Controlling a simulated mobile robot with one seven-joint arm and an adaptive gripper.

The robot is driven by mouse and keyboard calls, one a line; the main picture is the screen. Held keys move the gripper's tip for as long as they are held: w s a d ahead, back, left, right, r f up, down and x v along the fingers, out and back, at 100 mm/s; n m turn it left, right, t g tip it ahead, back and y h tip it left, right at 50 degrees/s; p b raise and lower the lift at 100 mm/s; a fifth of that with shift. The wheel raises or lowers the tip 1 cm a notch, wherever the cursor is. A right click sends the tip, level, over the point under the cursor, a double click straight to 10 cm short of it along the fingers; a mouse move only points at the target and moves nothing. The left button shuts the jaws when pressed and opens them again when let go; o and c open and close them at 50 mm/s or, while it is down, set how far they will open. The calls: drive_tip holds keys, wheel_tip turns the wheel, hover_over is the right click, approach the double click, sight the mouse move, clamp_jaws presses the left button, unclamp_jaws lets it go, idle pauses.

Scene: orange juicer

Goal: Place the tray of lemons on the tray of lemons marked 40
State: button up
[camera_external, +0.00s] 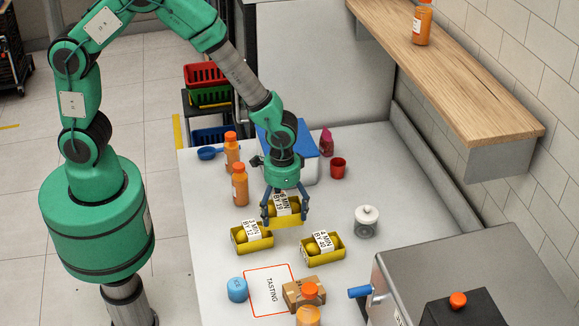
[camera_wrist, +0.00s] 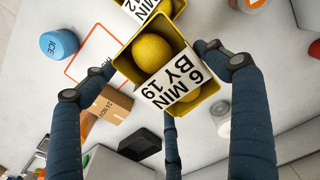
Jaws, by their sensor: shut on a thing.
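My gripper (camera_external: 286,214) is shut on a yellow tray of lemons (camera_external: 287,222) with a label reading "6 MIN BY 19". The held tray looks raised above the white table, behind the two other trays. In the wrist view the held tray (camera_wrist: 203,112) shows two lemons, one partly under its label, between my fingers. The tray of lemons marked 40 (camera_external: 325,259) stands on the table, to the right of and nearer than the held tray. Its label reads "4 MIN BY 40". I cannot make it out in the wrist view.
Another lemon tray (camera_external: 255,249), marked 12, stands left of the tray marked 40. A glass jar (camera_external: 366,226) stands to the right. A blue ICE container (camera_external: 237,290), a cardboard box (camera_external: 294,294) and an orange-capped bottle (camera_external: 308,315) stand in front. Two orange bottles stand behind left.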

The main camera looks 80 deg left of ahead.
sight(270, 210)
drive_tip(key=s, duration=0.2)
drive_tip(key=s+d, duration=0.1)
drive_tip(key=s, duration=0.1)
drive_tip(key=shift+d+r+p, duration=0.15)
drive_tip(key=shift+d+p, duration=0.05)
drive_tip(key=shift+p, duration=0.15)
drive_tip(key=w+d, duration=0.1)
drive_tip(key=w, duration=0.4)
drive_tip(key=w+d+f, duration=0.1)
drive_tip(key=w+d, duration=0.1)
drive_tip(key=w, duration=0.3)
drive_tip(key=w+d, duration=0.2)
drive_tip(key=w, duration=0.3)
drive_tip(key=shift+w+f, duration=0.15)
drive_tip(key=shift+f, duration=0.1)
drive_tip(key=shift+f+b, duration=0.35)
drive_tip(key=shift+f, duration=1.4)
drive_tip(key=shift+f, duration=0.15)
drive_tip(key=o, duration=1.2)
